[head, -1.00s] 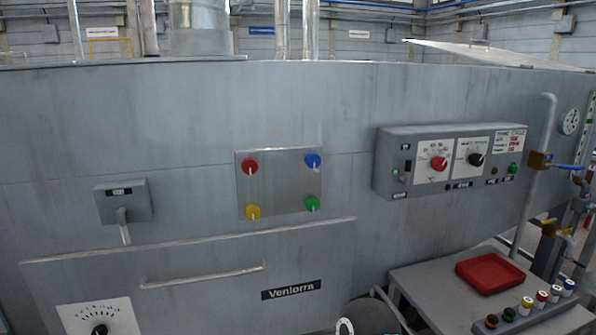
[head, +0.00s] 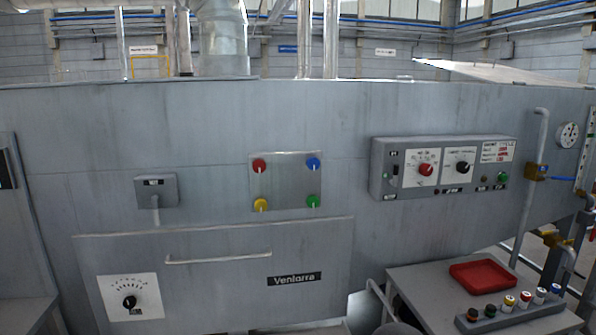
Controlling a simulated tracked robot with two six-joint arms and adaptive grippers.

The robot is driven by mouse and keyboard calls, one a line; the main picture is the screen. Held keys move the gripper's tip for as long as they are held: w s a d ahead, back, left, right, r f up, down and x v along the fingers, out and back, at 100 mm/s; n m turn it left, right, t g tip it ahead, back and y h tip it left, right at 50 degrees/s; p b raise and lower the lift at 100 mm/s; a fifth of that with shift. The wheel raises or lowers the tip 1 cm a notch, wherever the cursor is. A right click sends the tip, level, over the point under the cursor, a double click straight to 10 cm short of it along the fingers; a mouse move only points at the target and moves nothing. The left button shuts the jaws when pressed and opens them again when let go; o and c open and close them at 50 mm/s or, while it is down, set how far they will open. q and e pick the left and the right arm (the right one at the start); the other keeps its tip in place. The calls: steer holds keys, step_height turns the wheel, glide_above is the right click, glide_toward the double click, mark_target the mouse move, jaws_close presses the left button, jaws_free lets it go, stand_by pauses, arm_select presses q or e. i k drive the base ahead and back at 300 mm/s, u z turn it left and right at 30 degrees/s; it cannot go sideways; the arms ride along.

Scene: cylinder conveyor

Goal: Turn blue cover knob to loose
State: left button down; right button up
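The blue cover knob (head: 313,164) is a small round knob with a pale pointer mark. It sits at the upper right of a square metal plate (head: 287,183) on the grey machine's front. The pointer appears to point downward. A red knob (head: 259,165) is at the plate's upper left, a yellow knob (head: 261,205) at lower left and a green knob (head: 313,201) at lower right. Neither of my grippers shows in the head view.
A control box (head: 440,166) with red and black dials is right of the plate. A lever box (head: 156,190) is to the left. Below is a handled panel (head: 205,285). At lower right, a side table (head: 420,292) holds a red tray (head: 482,267) and a rack of coloured caps.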

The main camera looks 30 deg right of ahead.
mark_target(313, 163)
steer(key=z, duration=0.2)
steer(key=i, duration=0.9)
steer(key=u, duration=0.1)
